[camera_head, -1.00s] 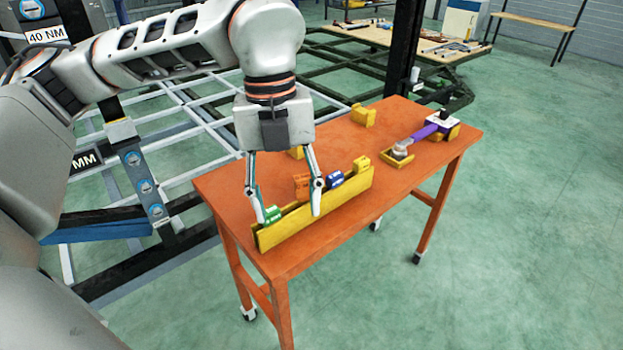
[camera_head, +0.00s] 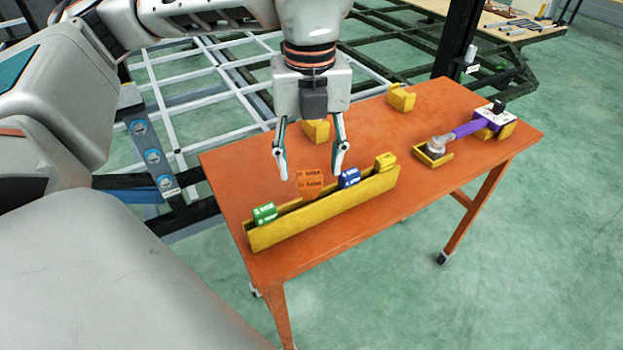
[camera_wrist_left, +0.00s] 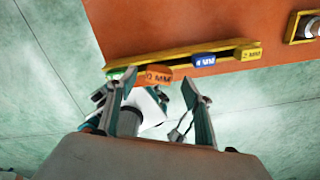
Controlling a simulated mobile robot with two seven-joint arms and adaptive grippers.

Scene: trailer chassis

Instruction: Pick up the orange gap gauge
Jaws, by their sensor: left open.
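The orange gap gauge (camera_head: 310,183) stands in a long yellow rack (camera_head: 325,207) on the orange table, between a green gauge (camera_head: 265,213) and a blue gauge (camera_head: 349,178). A yellow gauge (camera_head: 385,161) sits at the rack's right end. My left gripper (camera_head: 312,178) is open, its fingertips above and to either side of the orange gauge, apart from it in the picture. In the left wrist view the orange gauge (camera_wrist_left: 158,74) shows between and beyond the open fingers; its lettering is partly legible. My right gripper is not in view.
Yellow blocks (camera_head: 401,97) stand at the table's back. A purple-handled tool (camera_head: 466,130) rests across yellow holders at the right. The table (camera_head: 440,190) is clear in front of the rack. A grey frame lies behind the table.

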